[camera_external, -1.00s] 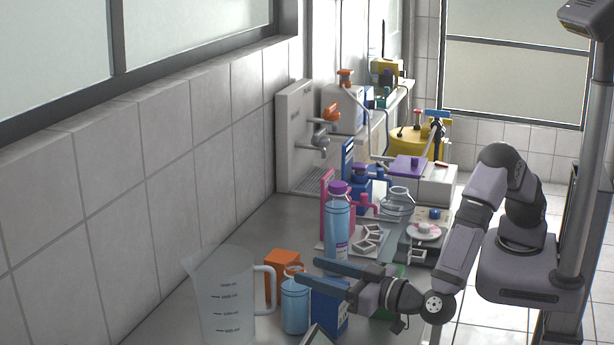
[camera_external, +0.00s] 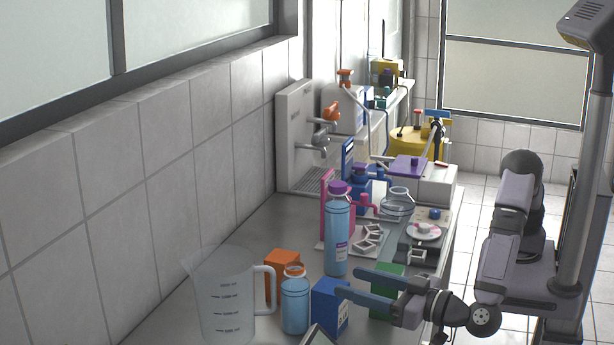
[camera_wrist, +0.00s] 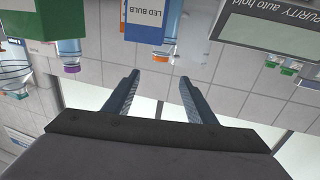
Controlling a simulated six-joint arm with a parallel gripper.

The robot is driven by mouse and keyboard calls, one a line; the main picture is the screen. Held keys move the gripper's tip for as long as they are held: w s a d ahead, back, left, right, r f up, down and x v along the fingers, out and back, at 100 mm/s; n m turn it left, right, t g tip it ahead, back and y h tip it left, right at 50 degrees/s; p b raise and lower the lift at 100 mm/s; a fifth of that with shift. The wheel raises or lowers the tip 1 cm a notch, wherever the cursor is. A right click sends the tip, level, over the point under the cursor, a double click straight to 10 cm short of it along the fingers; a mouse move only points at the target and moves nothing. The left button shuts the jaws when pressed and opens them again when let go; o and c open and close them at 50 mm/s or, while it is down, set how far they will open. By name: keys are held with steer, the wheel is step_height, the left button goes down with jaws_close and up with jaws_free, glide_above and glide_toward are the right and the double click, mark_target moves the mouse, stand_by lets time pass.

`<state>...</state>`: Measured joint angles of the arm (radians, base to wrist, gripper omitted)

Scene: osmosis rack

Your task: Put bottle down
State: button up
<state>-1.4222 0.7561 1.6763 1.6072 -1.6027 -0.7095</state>
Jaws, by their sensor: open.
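A small blue bottle with an orange ring at its neck (camera_external: 295,303) stands upright on the bench (camera_external: 258,232), behind a blue box (camera_external: 328,306). In the wrist view, which looks upside down, the bottle (camera_wrist: 172,22) shows partly behind the box (camera_wrist: 146,28), marked LED BULB. A taller blue bottle with a purple cap (camera_external: 337,238) also stands upright further back; it shows in the wrist view too (camera_wrist: 69,52). My gripper (camera_external: 352,282) is open and empty, right of the small bottle and apart from it. Its open fingers also show in the wrist view (camera_wrist: 160,80).
A large clear measuring jug (camera_external: 222,298) stands left of the small bottle. An orange box (camera_external: 281,264) is behind it. A green box (camera_external: 386,283) is close to my gripper. A rack with a pink panel and glassware fills the bench further back.

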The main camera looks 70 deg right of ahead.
steer(key=shift+w, duration=0.1)
steer(key=w+d+r+t+b, duration=0.1)
steer(key=w+d+r, duration=0.4)
steer(key=w+d, duration=0.5)
steer(key=n+y, duration=0.5)
steer(key=y, duration=0.2)
glide_toward(296, 265)
steer(key=w, duration=0.1)
steer(key=w+r, duration=0.1)
steer(key=shift+w+g, duration=0.4)
steer(key=shift+a+f, duration=0.1)
steer(key=shift+f, duration=0.15)
steer(key=shift+m, duration=0.3)
steer(key=shift+w+a+r+p, duration=0.1)
steer(key=shift+w+a+p, duration=0.2)
steer(key=shift+w, duration=0.65)
steer(key=shift+w+a+r+p, duration=0.1)
steer(key=shift+w+p, duration=0.35)
steer(key=shift+w, duration=0.5)
steer(key=shift+w+a+p, duration=0.2)
steer(key=shift+w+p, duration=0.15)
steer(key=shift+w, duration=0.6)
steer(key=shift+w+a+f, duration=0.1)
steer(key=shift+w+a, duration=0.1)
steer(key=shift+w, duration=0.5)
jaws_close()
